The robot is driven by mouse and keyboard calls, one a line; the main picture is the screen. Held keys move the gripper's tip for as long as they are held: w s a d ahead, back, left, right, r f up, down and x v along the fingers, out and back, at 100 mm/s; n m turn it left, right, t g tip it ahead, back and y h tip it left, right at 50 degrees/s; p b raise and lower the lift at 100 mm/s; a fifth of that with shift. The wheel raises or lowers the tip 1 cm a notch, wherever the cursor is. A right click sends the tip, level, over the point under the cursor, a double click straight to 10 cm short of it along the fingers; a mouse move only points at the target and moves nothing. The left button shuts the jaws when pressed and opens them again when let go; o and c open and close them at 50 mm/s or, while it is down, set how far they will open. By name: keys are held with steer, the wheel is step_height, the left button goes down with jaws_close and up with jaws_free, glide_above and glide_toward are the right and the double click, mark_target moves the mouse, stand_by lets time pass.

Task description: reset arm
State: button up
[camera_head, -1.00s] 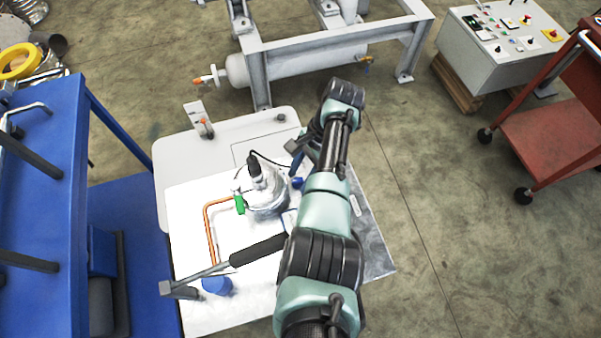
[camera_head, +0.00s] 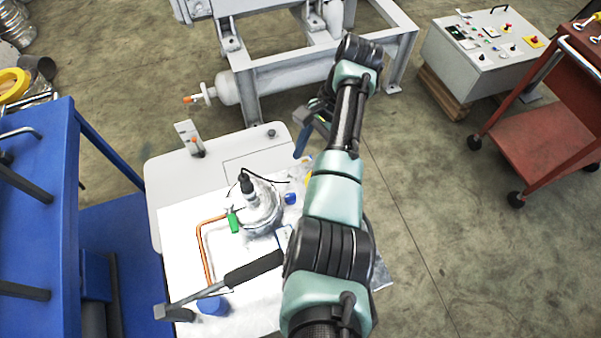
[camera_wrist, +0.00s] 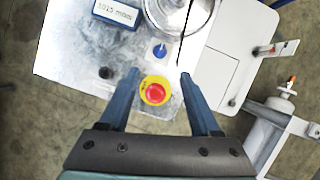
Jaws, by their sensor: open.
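My arm reaches up from the bottom of the head view, over the right side of the work table (camera_head: 180,240). My gripper (camera_head: 302,140) is near the table's far right edge. In the wrist view my gripper (camera_wrist: 160,82) has its two blue fingers spread wide with nothing between them. Beyond and below the fingers, a red and yellow emergency button (camera_wrist: 155,91) shows on the table. A silver vacuum vessel (camera_head: 259,207) with a black-topped fitting stands on the table. A blue knob (camera_wrist: 160,50) and a display reading 1015 mbar (camera_wrist: 117,11) also show in the wrist view.
A copper-coloured pipe (camera_head: 203,250), a green part (camera_head: 233,221), a black-handled tool (camera_head: 250,270) and a blue cap (camera_head: 213,305) lie on the table. A blue rack (camera_head: 45,210) stands left, a grey metal frame (camera_head: 290,70) behind, a red cart (camera_head: 550,135) right.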

steer(key=shift+v, duration=1.05)
steer(key=w+d+r+n+t+h, duration=0.3)
steer(key=w+r+t, duration=0.7)
steer(key=w+r, duration=0.3)
step_height(320, 180, up, 11)
steer(key=w+n+t+h, duration=0.1)
steer(key=n+t, duration=0.1)
steer(key=t, duration=0.2)
steer(key=s+a+r+n+t, duration=0.1)
steer(key=s+a+r+t, duration=0.2)
steer(key=r, duration=0.6)
steer(key=s+r+n+t, duration=0.25)
steer(key=r+t, duration=0.25)
steer(key=r, duration=0.4)
steer(key=s+a+r+n+t, duration=0.2)
steer(key=s+a+r+t, duration=0.2)
steer(key=s+r, duration=1.1)
steer(key=s+t, duration=0.3)
steer(key=s, duration=0.1)
steer(key=shift+r+n+t, duration=0.25)
steer(key=shift+n+t, duration=0.1)
steer(key=shift+t, duration=0.05)
steer(key=shift+s, duration=0.1)
